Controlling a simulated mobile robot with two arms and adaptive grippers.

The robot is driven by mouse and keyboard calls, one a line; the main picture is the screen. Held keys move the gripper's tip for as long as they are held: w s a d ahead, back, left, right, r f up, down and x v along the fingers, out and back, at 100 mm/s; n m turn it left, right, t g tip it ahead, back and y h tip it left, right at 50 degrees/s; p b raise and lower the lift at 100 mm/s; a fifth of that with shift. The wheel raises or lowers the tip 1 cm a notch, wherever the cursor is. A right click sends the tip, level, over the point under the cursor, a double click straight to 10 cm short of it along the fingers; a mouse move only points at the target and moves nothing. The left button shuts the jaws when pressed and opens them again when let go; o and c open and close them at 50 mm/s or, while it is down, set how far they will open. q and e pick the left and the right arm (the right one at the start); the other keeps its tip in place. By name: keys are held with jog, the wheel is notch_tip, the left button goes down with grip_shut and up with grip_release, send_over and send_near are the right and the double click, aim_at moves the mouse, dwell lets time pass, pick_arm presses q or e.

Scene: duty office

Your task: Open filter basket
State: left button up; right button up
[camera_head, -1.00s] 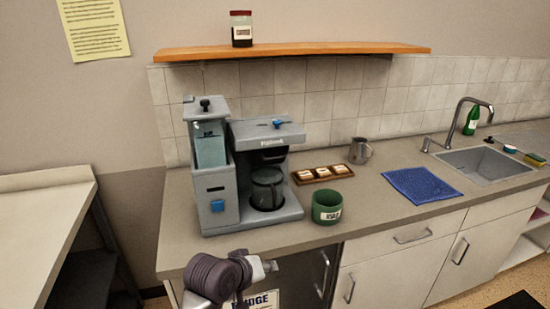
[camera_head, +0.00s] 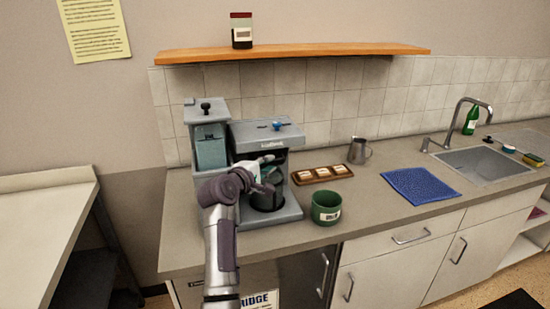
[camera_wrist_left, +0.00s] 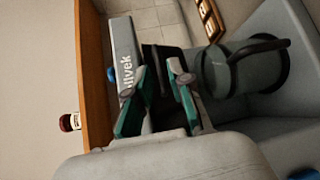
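The grey coffee machine (camera_head: 284,132) stands on the counter, with a blue knob on top of its brew head. In the left wrist view its lettered front (camera_wrist_left: 125,55) appears turned sideways. The dark filter basket (camera_wrist_left: 167,60) sits under the brew head, just beyond my fingertips; in the head view my gripper mostly hides it. The glass carafe (camera_wrist_left: 245,72) with a dark handle stands below it. My left gripper (camera_head: 268,174) is in front of the machine. Its green-padded fingers (camera_wrist_left: 160,78) are apart with nothing clearly between them. I cannot tell whether they touch the basket.
A green mug (camera_head: 325,208) stands right of the machine, near the counter edge. Behind it are a wooden tray (camera_head: 321,175) and a metal pitcher (camera_head: 359,151). A blue cloth (camera_head: 420,186) lies before the sink (camera_head: 484,164). A shelf (camera_head: 300,50) hangs above.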

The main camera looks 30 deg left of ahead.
aim_at(275, 161)
pick_arm(q)
jog(key=shift+w+a+f+p, duration=0.1)
jog(key=shift+w+f+p, duration=0.1)
jog(key=shift+w, duration=0.9)
jog(key=shift+w+a+f+p, duration=0.1)
jog(key=shift+w+f, duration=0.1)
jog(key=shift+w, duration=0.85)
jog(key=shift+c, duration=0.2)
jog(key=shift+d, duration=0.1)
grip_shut()
jog(key=shift+s, duration=0.1)
